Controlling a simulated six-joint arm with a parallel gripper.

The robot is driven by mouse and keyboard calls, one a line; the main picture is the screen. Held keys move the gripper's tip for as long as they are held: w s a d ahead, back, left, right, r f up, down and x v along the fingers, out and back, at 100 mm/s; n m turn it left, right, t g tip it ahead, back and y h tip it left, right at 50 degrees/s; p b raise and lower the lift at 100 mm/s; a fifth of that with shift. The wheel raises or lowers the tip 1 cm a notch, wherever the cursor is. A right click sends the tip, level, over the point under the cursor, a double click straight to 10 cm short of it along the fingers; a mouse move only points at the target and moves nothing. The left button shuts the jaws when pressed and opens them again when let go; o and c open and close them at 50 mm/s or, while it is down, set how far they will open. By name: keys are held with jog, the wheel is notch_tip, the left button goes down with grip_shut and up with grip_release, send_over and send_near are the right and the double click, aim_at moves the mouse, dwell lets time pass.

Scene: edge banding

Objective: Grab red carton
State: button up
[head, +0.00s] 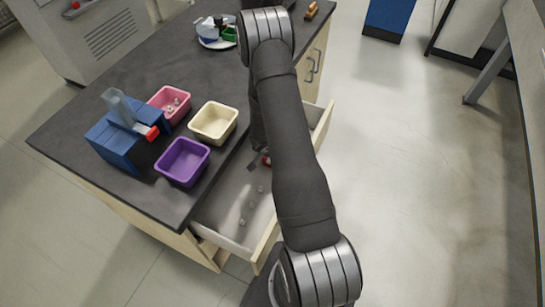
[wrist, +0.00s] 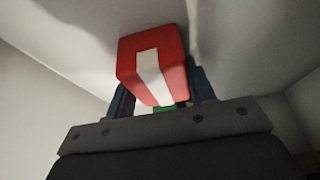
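The red carton (wrist: 132,62), a red box with a white stripe, fills the middle of the wrist view, tilted. My gripper (wrist: 162,90) has its two dark blue fingers apart, one at each side of the carton. The carton hides part of the left finger; the right finger is close along its right side. I cannot tell whether both fingers press on it. A bit of green shows just under the carton. In the head view my arm hides most of the gripper, and only a small red patch shows beside it in the open drawer.
The open drawer (head: 228,213) holds a few small grey pieces; its pale walls are close around my gripper. On the dark worktop (head: 75,122) stand a purple bin (head: 183,162), a cream bin (head: 214,123), a pink bin (head: 170,103) and a blue device (head: 118,147).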

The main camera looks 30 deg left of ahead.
jog(key=c, duration=0.4)
